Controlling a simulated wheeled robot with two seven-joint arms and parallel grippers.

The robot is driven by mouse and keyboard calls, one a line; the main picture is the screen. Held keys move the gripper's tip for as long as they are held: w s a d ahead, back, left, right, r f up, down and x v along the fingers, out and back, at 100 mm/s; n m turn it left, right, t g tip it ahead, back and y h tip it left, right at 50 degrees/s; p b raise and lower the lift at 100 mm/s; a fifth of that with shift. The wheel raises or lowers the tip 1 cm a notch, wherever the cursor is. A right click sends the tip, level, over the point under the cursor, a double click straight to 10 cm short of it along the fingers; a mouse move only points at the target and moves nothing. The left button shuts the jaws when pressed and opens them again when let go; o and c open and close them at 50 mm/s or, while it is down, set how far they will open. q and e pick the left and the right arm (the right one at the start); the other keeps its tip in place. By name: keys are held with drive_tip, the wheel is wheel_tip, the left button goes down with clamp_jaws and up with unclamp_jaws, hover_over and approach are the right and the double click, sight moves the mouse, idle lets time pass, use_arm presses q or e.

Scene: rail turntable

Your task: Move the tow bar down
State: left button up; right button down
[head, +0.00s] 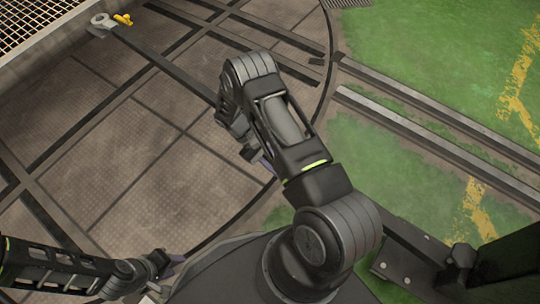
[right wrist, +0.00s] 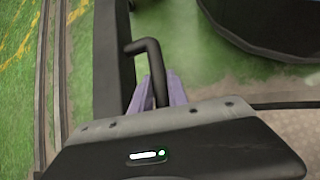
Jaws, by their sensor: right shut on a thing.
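The tow bar (head: 165,66) is a long dark bar with a pale ring end (head: 101,21) at the top left of the head view. It runs diagonally behind my right arm, and a dark stretch in line with it meets a bolted plate (head: 401,275) at lower right. In the right wrist view the bar (right wrist: 113,60) stands at the left, with a bent black handle (right wrist: 150,52) beside it. My right gripper (right wrist: 160,95) has its purple fingers shut on this handle. My left gripper (head: 174,260) is low in the head view, away from the bar; its finger gap is unclear.
The plated turntable floor (head: 130,160) lies under the bar. Rails (head: 420,105) cross green ground (head: 420,40) at right. A small yellow part (head: 123,18) is by the ring. A pale ledge and grating (head: 30,20) border the upper left. A dark green body (head: 515,265) stands at lower right.

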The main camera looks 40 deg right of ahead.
drive_tip(key=shift+w+f, duration=0.1)
drive_tip(key=shift+f, duration=0.4)
use_arm(q)
drive_tip(key=shift+w+a+f, duration=0.15)
drive_tip(key=shift+w+f, duration=0.15)
drive_tip(key=shift+w, duration=0.15)
use_arm(e)
drive_tip(key=c, duration=1.3)
unclamp_jaws()
drive_tip(key=shift+r, duration=0.1)
use_arm(q)
drive_tip(key=shift+s+d+r+p, duration=0.2)
drive_tip(key=shift+r+p, duration=0.3)
drive_tip(key=shift+r, duration=0.1)
use_arm(e)
drive_tip(key=v, duration=0.7)
drive_tip(key=shift+w+a+r, duration=0.15)
drive_tip(key=shift+w, duration=0.15)
